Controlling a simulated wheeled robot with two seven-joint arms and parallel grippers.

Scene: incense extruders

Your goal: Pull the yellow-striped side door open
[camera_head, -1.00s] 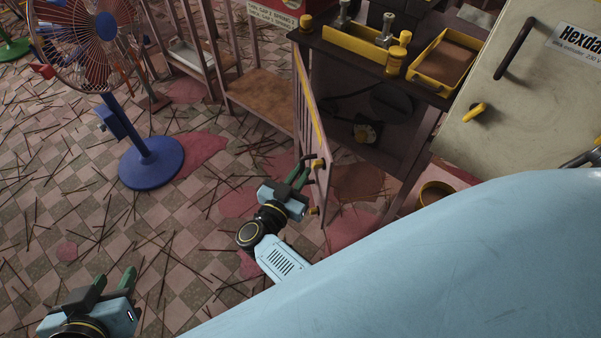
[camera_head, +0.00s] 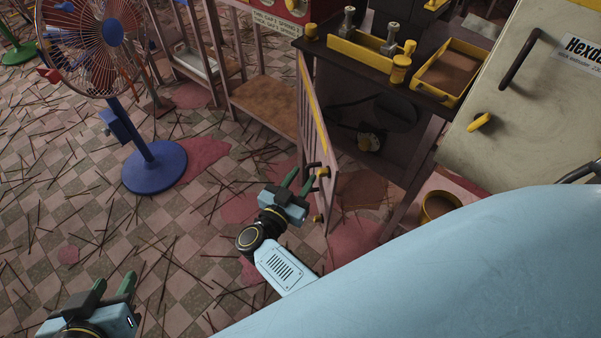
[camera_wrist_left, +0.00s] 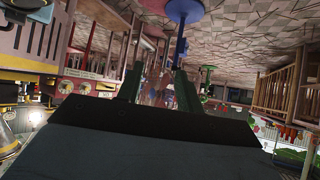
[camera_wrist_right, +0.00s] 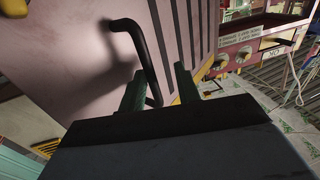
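The side door (camera_head: 311,135) with a yellow stripe stands swung open from the dark cabinet in the head view, its interior showing. Its black handle (camera_head: 312,168) is on the outer face near the free edge; the handle also shows large in the right wrist view (camera_wrist_right: 139,45). My right gripper (camera_head: 299,181) is beside the handle, on the door's outer side, with its fingers apart. In the right wrist view the handle's lower end is near the left finger; contact cannot be told. My left gripper (camera_head: 111,285) is open and empty, low at the left, far from the door.
A blue fan (camera_head: 150,160) stands on the tiled floor at the left. Sticks and pink stains litter the floor. The cabinet top holds a yellow tray (camera_head: 437,92). A yellow bowl (camera_head: 440,207) sits low at the right, below a pale cabinet (camera_head: 530,100). Floor left of the door is open.

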